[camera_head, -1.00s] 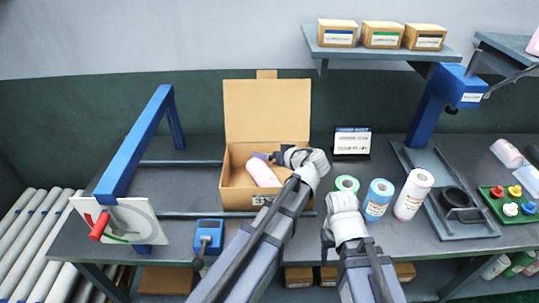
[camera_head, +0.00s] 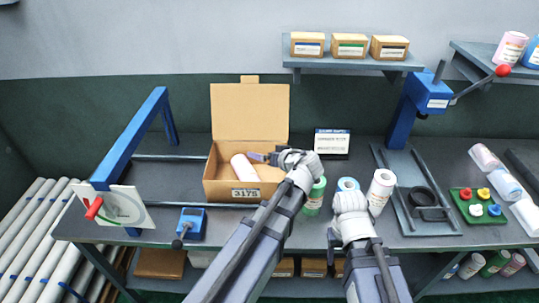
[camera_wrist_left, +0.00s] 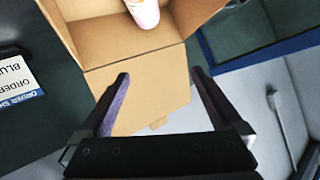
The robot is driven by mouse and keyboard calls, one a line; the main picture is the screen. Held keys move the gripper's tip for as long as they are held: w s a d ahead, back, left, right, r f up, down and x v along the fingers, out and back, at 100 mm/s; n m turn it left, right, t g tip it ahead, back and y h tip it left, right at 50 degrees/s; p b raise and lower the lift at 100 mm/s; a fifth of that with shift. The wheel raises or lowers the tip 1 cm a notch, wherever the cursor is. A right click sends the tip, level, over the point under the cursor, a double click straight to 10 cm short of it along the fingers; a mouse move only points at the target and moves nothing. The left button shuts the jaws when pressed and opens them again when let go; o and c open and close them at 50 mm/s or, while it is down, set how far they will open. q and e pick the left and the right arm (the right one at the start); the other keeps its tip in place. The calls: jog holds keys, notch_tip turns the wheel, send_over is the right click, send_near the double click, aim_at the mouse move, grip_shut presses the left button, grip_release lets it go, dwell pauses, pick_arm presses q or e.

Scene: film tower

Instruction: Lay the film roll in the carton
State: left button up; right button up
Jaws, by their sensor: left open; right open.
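The pale pink film roll (camera_head: 243,168) lies tilted inside the open carton (camera_head: 229,190), whose lid stands up at the back. In the left wrist view the roll's end (camera_wrist_left: 143,12) shows inside the carton (camera_wrist_left: 150,85), beyond my fingertips. My left gripper (camera_head: 261,157) is open and empty at the carton's right side, apart from the roll.
An order sign (camera_head: 331,142) stands behind. A blue frame (camera_head: 135,140) and a small blue device (camera_head: 190,223) are at the left. A blue press (camera_head: 410,115) stands at the right.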

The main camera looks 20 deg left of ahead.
pick_arm(q)
jog(key=s+d+f+m+g+h, duration=0.3)
jog(key=s+d, duration=0.5)
jog(key=s, duration=0.3)
jog(key=s+d+f+m+g+h, duration=0.4)
jog(key=s+d+f+m, duration=0.3)
jog(key=s, duration=0.3)
jog(key=shift+s+d+f+g+h, duration=0.3)
jog(key=shift+s+d+f+h, duration=0.1)
jog(key=shift+d+f+h, duration=0.45)
